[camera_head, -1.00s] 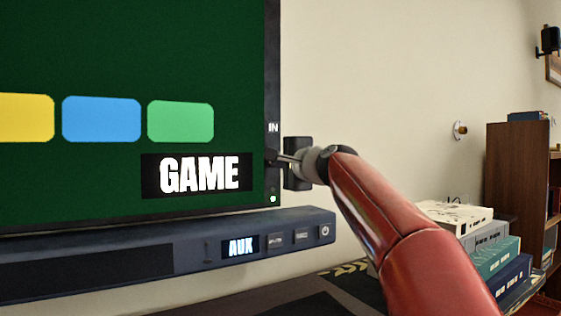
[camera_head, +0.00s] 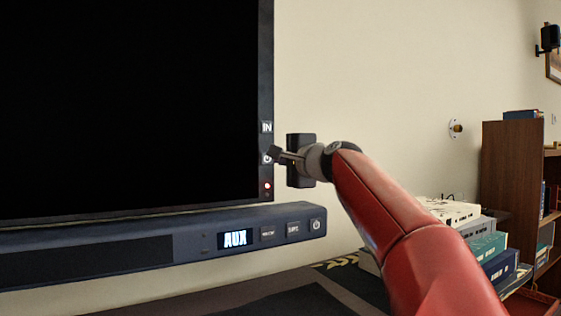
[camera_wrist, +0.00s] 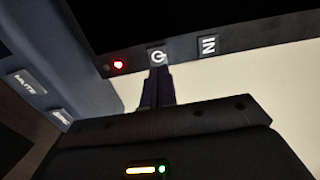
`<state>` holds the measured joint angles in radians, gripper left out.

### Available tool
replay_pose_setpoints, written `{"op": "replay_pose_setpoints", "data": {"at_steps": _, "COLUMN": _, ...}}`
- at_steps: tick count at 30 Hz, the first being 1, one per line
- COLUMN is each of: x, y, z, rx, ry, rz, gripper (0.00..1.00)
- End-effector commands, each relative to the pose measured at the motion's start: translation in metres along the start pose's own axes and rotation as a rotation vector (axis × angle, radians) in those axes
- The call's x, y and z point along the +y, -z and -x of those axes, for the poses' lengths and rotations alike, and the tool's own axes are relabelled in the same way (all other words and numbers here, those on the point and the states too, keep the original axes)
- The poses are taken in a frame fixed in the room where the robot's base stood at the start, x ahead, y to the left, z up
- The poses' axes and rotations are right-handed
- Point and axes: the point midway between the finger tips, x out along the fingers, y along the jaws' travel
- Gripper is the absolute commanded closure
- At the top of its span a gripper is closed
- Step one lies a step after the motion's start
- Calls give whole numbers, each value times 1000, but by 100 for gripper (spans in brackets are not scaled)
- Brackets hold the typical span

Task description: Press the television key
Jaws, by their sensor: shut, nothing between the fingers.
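The television (camera_head: 130,100) fills the left of the head view, its screen black. On its right bezel are an IN key (camera_head: 267,127), a power key (camera_head: 267,159) and a red light (camera_head: 267,186). My gripper (camera_head: 275,153) is shut and empty, its tip beside the power key at the bezel's edge. In the wrist view the fingers (camera_wrist: 159,72) point at the power key (camera_wrist: 157,57), their tips just below it in the picture. The IN key (camera_wrist: 208,45) and red light (camera_wrist: 119,65) lie to either side. I cannot tell whether the tips touch the key.
A soundbar (camera_head: 100,257) sits below the television, with a lit AUX display (camera_head: 236,238) and several buttons on its front. Books and boxes (camera_head: 485,240) and a wooden shelf (camera_head: 512,180) stand at the right. The wall above my arm is mostly clear.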

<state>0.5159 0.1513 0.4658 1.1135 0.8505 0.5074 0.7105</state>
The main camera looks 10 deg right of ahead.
Motion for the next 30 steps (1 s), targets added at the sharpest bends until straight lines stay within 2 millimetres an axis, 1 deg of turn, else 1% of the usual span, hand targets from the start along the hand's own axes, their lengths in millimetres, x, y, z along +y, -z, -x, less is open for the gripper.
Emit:
{"op": "replay_pose_setpoints", "data": {"at_steps": 1, "x": 4, "y": 0, "z": 9, "rx": 2, "ry": 0, "rz": 2, "gripper": 100}}
{"op": "replay_pose_setpoints", "data": {"at_steps": 2, "x": 5, "y": 0, "z": 13, "rx": 3, "ry": 0, "rz": 2, "gripper": 100}}
{"op": "replay_pose_setpoints", "data": {"at_steps": 12, "x": 5, "y": 0, "z": 69, "rx": 5, "ry": -1, "rz": 4, "gripper": 100}}
{"op": "replay_pose_setpoints", "data": {"at_steps": 15, "x": 4, "y": 0, "z": 81, "rx": 3, "ry": -2, "rz": 3, "gripper": 100}}
{"op": "replay_pose_setpoints", "data": {"at_steps": 21, "x": 3, "y": 0, "z": 91, "rx": 1, "ry": -3, "rz": 2, "gripper": 100}}
{"op": "replay_pose_setpoints", "data": {"at_steps": 30, "x": 3, "y": 0, "z": 92, "rx": 1, "ry": -3, "rz": 1, "gripper": 100}}
